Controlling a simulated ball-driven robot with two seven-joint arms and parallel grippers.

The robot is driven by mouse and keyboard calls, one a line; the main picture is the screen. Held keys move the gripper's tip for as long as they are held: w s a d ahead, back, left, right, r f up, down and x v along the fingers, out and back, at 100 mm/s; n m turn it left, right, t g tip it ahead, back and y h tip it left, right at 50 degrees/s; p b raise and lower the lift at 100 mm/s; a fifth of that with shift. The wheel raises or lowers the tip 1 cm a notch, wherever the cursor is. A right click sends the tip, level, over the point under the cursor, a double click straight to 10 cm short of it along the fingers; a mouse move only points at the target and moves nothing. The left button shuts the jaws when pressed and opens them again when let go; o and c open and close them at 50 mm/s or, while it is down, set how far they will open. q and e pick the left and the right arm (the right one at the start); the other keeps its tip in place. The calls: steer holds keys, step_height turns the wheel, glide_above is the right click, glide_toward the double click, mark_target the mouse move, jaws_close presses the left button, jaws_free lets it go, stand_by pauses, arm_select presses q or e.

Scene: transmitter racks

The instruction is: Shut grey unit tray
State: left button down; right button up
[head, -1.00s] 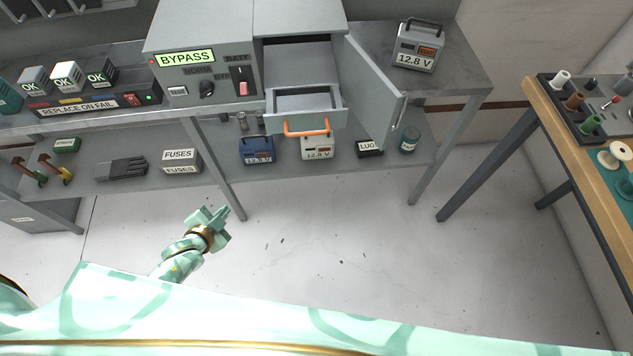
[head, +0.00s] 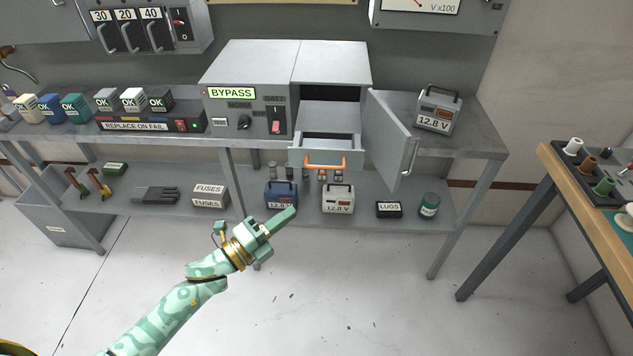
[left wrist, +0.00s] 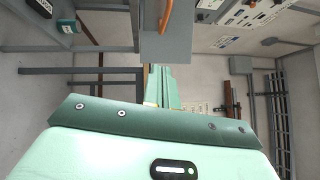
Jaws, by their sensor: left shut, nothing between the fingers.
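The grey unit (head: 247,80) stands on the bench, with a BYPASS display on its left half. Its tray (head: 328,148) is pulled out at the front of the right half, with an orange handle (head: 325,163). The tray looks empty. The unit's hinged door (head: 391,136) stands open to the right of the tray. My left gripper (head: 285,218) is shut and empty, below and left of the handle and apart from it. In the left wrist view the orange handle (left wrist: 167,14) shows at the top, beyond the fingers (left wrist: 160,88). My right gripper is not in view.
A 12.8 V battery (head: 437,110) stands on the bench right of the door. The lower shelf holds a blue battery (head: 281,195), a grey battery (head: 338,199), a lugs box (head: 389,209) and a fuses box (head: 210,195). The floor in front is open.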

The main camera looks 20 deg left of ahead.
arm_select(q)
steer(key=w+d+r+b, duration=0.2)
steer(key=w+d, duration=0.1)
steer(key=w, duration=0.8)
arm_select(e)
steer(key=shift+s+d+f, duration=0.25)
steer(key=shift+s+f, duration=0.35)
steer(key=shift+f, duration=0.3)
arm_select(q)
steer(key=shift+w, duration=0.1)
